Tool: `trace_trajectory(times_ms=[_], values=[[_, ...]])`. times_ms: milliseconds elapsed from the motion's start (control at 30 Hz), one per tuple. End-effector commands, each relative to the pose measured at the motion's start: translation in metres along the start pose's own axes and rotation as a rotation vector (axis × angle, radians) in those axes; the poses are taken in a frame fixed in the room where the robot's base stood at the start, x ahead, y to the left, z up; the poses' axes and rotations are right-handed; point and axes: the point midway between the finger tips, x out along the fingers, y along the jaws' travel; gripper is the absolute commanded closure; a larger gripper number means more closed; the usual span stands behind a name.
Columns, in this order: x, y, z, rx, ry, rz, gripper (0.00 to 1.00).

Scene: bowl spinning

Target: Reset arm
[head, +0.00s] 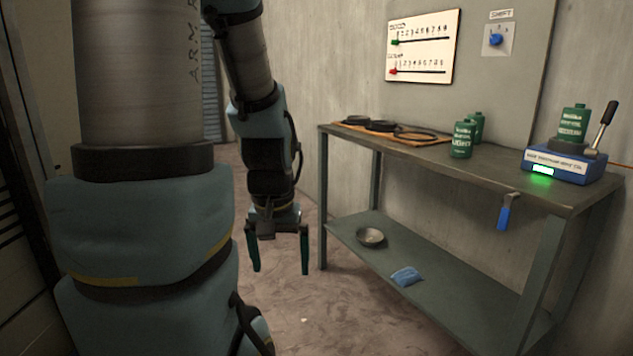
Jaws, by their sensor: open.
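My gripper (279,255) hangs at the end of my arm, pointing down, left of the workbench. Its two dark green fingers are apart and nothing is between them. It is clear of the bench, with floor behind it. My arm's large links fill the left of the view and hide what is behind them. A metal bowl (369,237) rests on the bench's lower shelf, to the right of my gripper and apart from it.
The workbench (500,184) stands at right. On its top are dark rings on an orange-brown board (425,142), green canisters (461,140) and a blue device (565,165) with a lever and lit green panel. A blue cloth (407,276) lies on the lower shelf. A blue handle (504,216) hangs at the front edge.

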Motion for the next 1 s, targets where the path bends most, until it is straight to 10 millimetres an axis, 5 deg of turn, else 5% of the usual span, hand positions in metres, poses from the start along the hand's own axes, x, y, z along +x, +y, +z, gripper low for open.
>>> trace_trajectory(times_ms=[33,200,400,1000], values=[[-0.027,0.0,-0.004,0.0,0.0,0.0,0.0],[-0.08,0.001,-0.011,0.0,0.001,0.0,0.0],[-0.12,0.001,-0.017,0.0,0.001,0.0,0.0],[-0.13,0.001,-0.018,0.0,0.001,0.0,0.0]])
